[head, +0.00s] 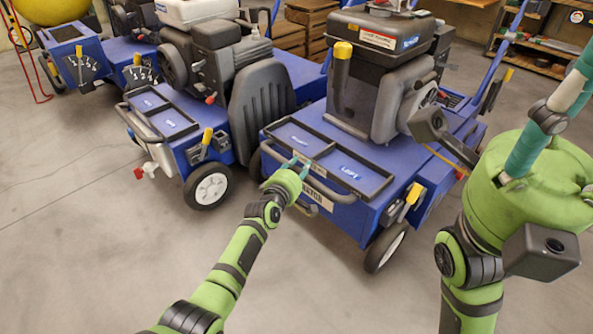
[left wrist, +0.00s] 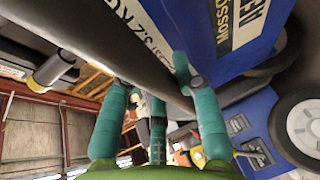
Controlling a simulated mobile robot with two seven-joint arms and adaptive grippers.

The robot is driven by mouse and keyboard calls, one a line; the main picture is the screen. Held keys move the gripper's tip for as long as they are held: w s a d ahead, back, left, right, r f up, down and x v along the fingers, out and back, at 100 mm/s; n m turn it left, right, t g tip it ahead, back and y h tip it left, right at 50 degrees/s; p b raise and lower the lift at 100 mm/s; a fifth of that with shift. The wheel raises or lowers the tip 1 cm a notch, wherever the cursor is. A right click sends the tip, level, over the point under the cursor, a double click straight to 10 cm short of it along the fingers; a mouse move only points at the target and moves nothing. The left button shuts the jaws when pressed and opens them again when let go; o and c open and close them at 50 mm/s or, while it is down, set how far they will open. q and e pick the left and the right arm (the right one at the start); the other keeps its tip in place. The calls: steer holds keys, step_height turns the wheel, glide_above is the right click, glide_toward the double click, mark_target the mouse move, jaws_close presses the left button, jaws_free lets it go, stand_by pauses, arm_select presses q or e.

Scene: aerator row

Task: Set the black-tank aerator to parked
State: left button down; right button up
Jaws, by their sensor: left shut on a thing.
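The black-tank aerator (head: 400,42) is the blue machine right of centre in the head view, with a dark tank on top. A grey tubular bar (head: 335,194) runs along its front edge. My left gripper (head: 297,161) is at this bar. In the left wrist view the dark bar (left wrist: 125,55) crosses between the teal fingers of the left gripper (left wrist: 150,90), shut on it. A yellow-handled lever (head: 413,194) is on the machine's near right side, above the wheel (head: 385,248). My right gripper (head: 560,105) is raised at the right edge; its fingertips are not clear.
A similar blue aerator with a white tank (head: 195,12) stands close on the left, with its own yellow lever (head: 207,139). Another blue machine (head: 75,60) is farther left. Shelving (head: 545,55) is at the back right. The floor (head: 90,230) in front is clear.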

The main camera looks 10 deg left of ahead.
arm_select(q)
steer(key=shift+w+d+r, duration=0.1)
steer(key=shift+d+r, duration=0.15)
steer(key=shift+d, duration=0.1)
steer(key=c, duration=0.9)
jaws_free()
steer(key=shift+a+f, duration=0.1)
steer(key=shift+a, duration=0.05)
steer(key=v, duration=1.2)
